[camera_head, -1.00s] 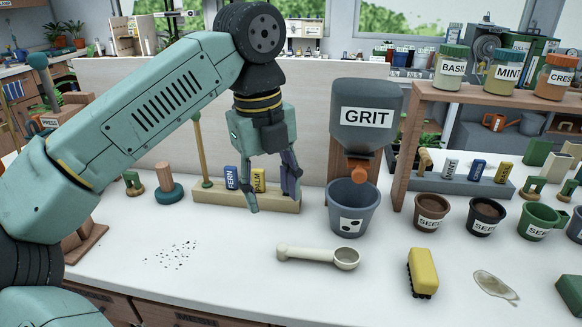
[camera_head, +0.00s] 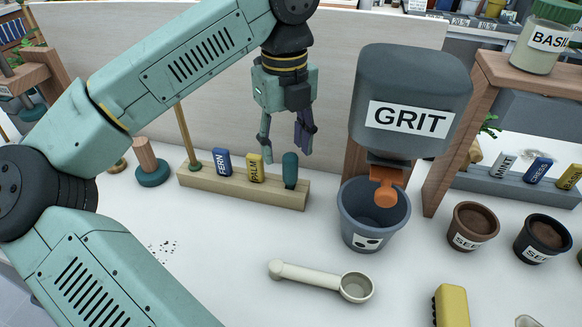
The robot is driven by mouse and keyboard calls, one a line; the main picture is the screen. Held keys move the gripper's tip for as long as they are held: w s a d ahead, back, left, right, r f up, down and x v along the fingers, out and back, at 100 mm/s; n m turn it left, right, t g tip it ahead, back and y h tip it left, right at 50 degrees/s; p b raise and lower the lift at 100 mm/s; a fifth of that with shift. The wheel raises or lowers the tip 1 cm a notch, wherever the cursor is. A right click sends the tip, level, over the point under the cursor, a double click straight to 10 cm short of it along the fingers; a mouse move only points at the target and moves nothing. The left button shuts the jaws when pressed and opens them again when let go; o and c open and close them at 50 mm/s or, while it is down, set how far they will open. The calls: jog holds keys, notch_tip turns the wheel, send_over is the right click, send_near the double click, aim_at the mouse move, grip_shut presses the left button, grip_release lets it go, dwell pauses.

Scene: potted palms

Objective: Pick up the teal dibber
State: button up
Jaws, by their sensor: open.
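A teal, rounded upright piece, which looks like the dibber (camera_head: 290,168), stands in the right end of the light wooden rack (camera_head: 235,192). Only its upper part shows; the lower part is hidden in the rack. My gripper (camera_head: 284,154) is open and empty, its fingers pointing down. In the picture its fingertips lie just above and to either side of the dibber's top. I cannot tell the exact depth between them.
Blue FERN (camera_head: 221,162) and yellow PALM (camera_head: 255,168) labels stand left in the rack. The GRIT hopper (camera_head: 410,85) and grey pot (camera_head: 357,228) stand close on the right. A cream scoop (camera_head: 310,275) lies in front. A pale board (camera_head: 130,60) rises behind.

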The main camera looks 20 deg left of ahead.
aim_at(290, 156)
jog(key=shift+w+d+f+p, duration=0.15)
jog(key=shift+f+p, duration=0.3)
jog(key=shift+f, duration=1.1)
jog(key=shift+w+d+f+p, duration=0.15)
jog(key=shift+f+p, duration=0.25)
jog(key=shift+f, duration=1.15)
jog(key=shift+s, duration=0.1)
jog(key=shift+c, duration=0.4)
grip_shut()
